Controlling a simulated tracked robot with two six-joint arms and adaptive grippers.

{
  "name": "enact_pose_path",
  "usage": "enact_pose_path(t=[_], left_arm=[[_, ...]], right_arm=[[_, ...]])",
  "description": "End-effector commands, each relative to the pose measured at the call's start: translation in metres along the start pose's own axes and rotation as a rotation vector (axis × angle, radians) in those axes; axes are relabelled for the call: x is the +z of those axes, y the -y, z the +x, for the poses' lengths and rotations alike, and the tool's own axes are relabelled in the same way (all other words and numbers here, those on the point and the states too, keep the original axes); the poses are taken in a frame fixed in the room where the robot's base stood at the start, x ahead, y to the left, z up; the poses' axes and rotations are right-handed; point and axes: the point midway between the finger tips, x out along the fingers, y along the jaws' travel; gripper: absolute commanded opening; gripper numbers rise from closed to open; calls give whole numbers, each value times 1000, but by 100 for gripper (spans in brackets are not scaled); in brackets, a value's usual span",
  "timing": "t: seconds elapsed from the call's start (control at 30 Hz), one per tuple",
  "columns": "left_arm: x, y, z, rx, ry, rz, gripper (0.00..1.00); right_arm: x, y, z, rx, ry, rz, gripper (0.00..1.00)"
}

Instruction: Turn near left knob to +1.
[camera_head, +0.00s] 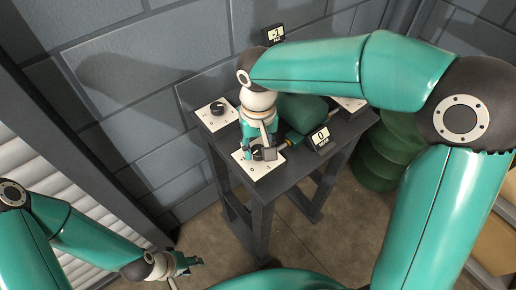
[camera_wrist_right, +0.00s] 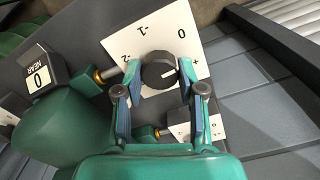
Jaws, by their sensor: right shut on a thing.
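The near left knob (camera_head: 257,154) is a dark round dial on a white plate (camera_head: 266,171) at the table's near left corner. In the right wrist view the knob (camera_wrist_right: 158,70) sits between my fingers, with a pale line on its top pointing roughly toward the partly hidden plus mark. The labels 0, -1 and -2 show on its plate (camera_wrist_right: 200,25). My right gripper (camera_head: 259,152) reaches down and is shut on this knob. My left gripper (camera_head: 193,262) hangs low at the left, away from the table; its finger opening is unclear.
The near sign (camera_head: 321,139) reads 0; a far sign (camera_head: 276,34) stands behind. Another knob (camera_head: 217,108) is on the far left plate. A green casing (camera_head: 300,110) lies mid-table, partly hidden by my right arm. A green barrel (camera_head: 375,160) stands right of the dark table (camera_head: 290,175).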

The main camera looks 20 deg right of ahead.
Motion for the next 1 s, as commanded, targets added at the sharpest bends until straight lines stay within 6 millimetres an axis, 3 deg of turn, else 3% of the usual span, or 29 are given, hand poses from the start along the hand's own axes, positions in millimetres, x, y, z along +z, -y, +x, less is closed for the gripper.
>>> enact_pose_path(t=[0.5, 1.0], left_arm=[[0, 5, 15, 0, 0, 0, 40], [0, 6, 18, 0, 0, 0, 40]], right_arm=[[-2, -1, -1, -3, -7, 448, 4], [-2, -1, -2, -3, -7, 609, 4]])
